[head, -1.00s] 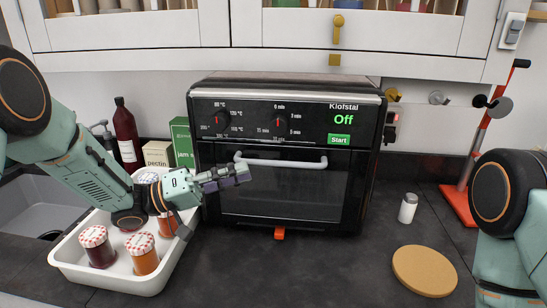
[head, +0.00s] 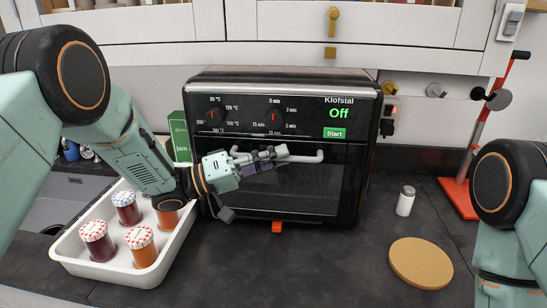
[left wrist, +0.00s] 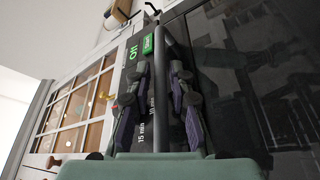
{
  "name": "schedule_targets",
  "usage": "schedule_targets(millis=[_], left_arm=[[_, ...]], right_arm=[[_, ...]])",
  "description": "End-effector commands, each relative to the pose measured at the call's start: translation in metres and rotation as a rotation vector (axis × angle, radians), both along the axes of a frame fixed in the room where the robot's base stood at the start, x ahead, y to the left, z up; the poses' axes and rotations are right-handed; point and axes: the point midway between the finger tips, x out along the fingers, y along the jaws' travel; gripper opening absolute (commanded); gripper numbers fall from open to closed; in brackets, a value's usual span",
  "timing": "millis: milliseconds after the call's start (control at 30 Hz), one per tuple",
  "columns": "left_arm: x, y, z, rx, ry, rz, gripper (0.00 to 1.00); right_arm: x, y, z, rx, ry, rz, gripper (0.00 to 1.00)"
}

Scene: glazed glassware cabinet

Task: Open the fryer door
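The black fryer has a dark glass door (head: 300,190) that is shut. Its light horizontal handle (head: 306,158) crosses the top of the door. My left gripper (head: 270,155) is at the left part of this handle. In the left wrist view, the handle (left wrist: 172,45) runs between the two spread fingers of my left gripper (left wrist: 160,85). The fingers are apart, and I cannot tell whether either touches the bar. The fryer's display reads "Off". My right arm shows at the right edge, with its gripper out of view.
A white tray (head: 75,262) with several jam jars stands at the left, below my left arm. A green box (head: 180,137) is beside the fryer. A cork disc (head: 420,262) and a salt shaker (head: 405,201) are at the right. The counter before the fryer is clear.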

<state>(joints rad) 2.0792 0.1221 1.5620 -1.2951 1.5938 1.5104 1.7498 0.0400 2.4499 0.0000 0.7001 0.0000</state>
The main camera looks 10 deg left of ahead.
Motion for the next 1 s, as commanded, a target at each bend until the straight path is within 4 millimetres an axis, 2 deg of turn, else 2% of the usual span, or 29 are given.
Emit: schedule_targets(millis=[33, 233, 833, 1000], left_arm=[[0.0007, 0.0005, -0.0001, -0.001, 0.000, 0.001, 0.16], [0.0007, 0.0008, 0.0003, 0.000, -0.001, 0.001, 0.00], [0.0006, 0.0005, 0.0010, -0.001, -0.002, 0.001, 0.00], [-0.0048, 0.0006, -0.0001, -0.001, -0.001, 0.001, 0.00]], right_arm=[[0.0000, 0.0000, 0.0000, 0.000, 0.000, 0.000, 0.40], [0.0000, 0.0000, 0.0000, 0.000, 0.000, 0.000, 0.40], [0.0000, 0.0000, 0.0002, 0.000, 0.000, 0.000, 0.40], [0.0000, 0.0000, 0.0031, 0.000, 0.000, 0.000, 0.40]])
